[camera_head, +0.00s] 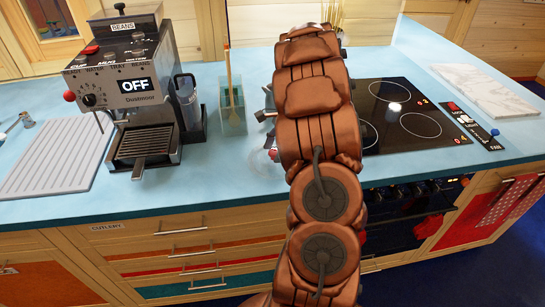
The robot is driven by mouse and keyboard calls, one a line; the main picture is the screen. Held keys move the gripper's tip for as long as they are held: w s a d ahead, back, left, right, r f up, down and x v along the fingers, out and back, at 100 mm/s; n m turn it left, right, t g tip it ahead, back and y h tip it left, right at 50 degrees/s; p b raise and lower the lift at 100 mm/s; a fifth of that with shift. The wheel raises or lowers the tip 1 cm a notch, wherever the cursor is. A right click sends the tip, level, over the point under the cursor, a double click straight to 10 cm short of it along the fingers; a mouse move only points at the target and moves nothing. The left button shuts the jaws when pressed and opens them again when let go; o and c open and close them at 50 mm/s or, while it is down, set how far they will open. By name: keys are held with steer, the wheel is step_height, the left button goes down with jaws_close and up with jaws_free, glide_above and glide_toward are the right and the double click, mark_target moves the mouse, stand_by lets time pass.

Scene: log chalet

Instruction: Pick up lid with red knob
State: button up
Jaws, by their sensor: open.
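A small red knob (273,154) shows at the left edge of my arm, on the blue counter. A faint clear round shape around it looks like a glass lid, and the rest is hidden behind my arm. My brown arm rises through the middle of the view. Grey metal parts, which look like the fingers of my gripper (266,103), stick out left of the arm, apart from each other and above the knob. The rest of the gripper is hidden. I see nothing held between these parts.
A coffee machine (130,80) and a grey ribbed tray (58,157) stand on the left. A glass holder (232,112) with a wooden utensil stands left of my arm. A black cooktop (400,115) and a marble board (485,90) lie on the right. Drawers line the front.

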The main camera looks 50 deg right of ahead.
steer(key=shift+a+f, duration=0.2)
steer(key=shift+f, duration=0.25)
jaws_close()
